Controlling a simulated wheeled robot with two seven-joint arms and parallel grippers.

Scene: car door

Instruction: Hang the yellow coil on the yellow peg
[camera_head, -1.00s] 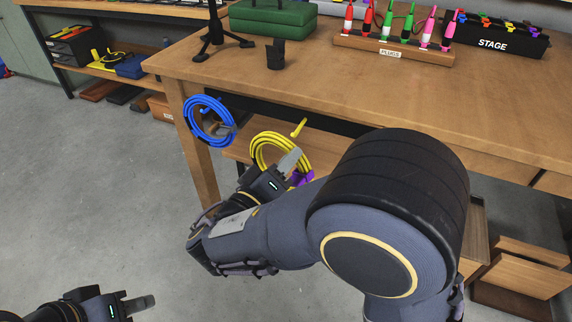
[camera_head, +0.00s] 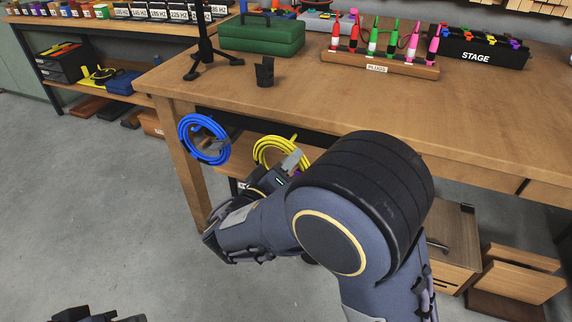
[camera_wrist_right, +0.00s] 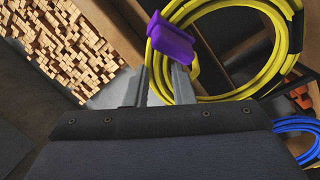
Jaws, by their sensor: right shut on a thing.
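The yellow coil (camera_head: 262,146) is a bundle of looped cable below the workbench's front edge. It also shows large in the right wrist view (camera_wrist_right: 241,95), with a purple piece (camera_wrist_right: 170,43) on it at my fingertips. My right gripper (camera_head: 292,164) is shut on the coil at this purple piece; its fingers (camera_wrist_right: 161,82) reach it from below in the wrist view. The yellow peg (camera_head: 293,138) shows only as a small tip at the coil's upper right. I cannot tell whether the coil is around it. My left gripper (camera_head: 97,315) is mostly cut off at the bottom edge.
A blue coil (camera_head: 181,137) hangs left of the yellow one at the workbench (camera_head: 330,92). On the bench are a black tripod (camera_head: 204,45), a black cup (camera_head: 265,72), a green case (camera_head: 262,34) and a plug rack (camera_head: 385,66). Open floor lies at left.

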